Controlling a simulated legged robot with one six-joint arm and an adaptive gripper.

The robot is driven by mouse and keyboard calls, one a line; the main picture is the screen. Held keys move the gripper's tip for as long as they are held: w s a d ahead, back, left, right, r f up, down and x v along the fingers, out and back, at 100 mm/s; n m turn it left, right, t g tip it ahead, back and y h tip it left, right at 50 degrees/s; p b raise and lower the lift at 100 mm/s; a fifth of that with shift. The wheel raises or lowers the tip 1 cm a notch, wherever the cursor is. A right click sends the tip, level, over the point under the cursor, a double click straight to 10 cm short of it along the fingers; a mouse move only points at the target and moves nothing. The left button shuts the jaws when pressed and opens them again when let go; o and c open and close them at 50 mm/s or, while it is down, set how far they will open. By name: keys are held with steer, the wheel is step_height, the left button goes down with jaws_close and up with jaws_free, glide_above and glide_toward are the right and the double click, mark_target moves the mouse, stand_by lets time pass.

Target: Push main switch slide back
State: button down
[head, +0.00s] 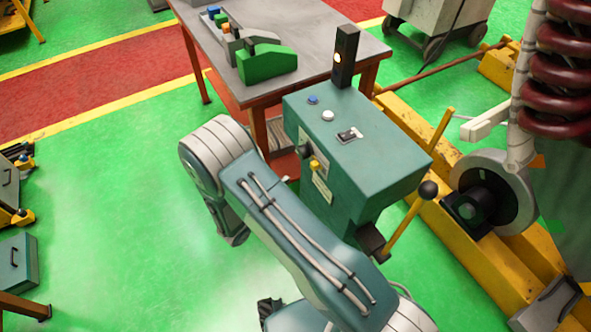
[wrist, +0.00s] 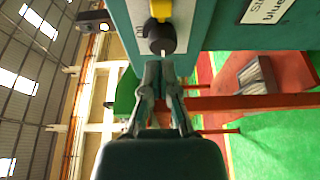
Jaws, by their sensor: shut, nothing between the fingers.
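A green control box (head: 352,165) stands at the centre of the head view. Its side panel carries a yellow part (head: 316,164) beside a small black part. The wrist view shows a yellow piece (wrist: 161,10) with a dark round knob (wrist: 161,38) close by; I cannot tell for sure which part is the main switch slide. In the head view my arm hides the gripper.
The box top has a blue button (head: 313,99), a white button (head: 328,115) and a small rocker-like switch (head: 349,135). A black lamp post (head: 344,58) glows. A metal table (head: 310,37) is behind; green floor lies open at left.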

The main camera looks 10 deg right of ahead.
mark_target(312, 156)
steer(key=x, duration=0.9)
steer(key=shift+w+d, duration=0.1)
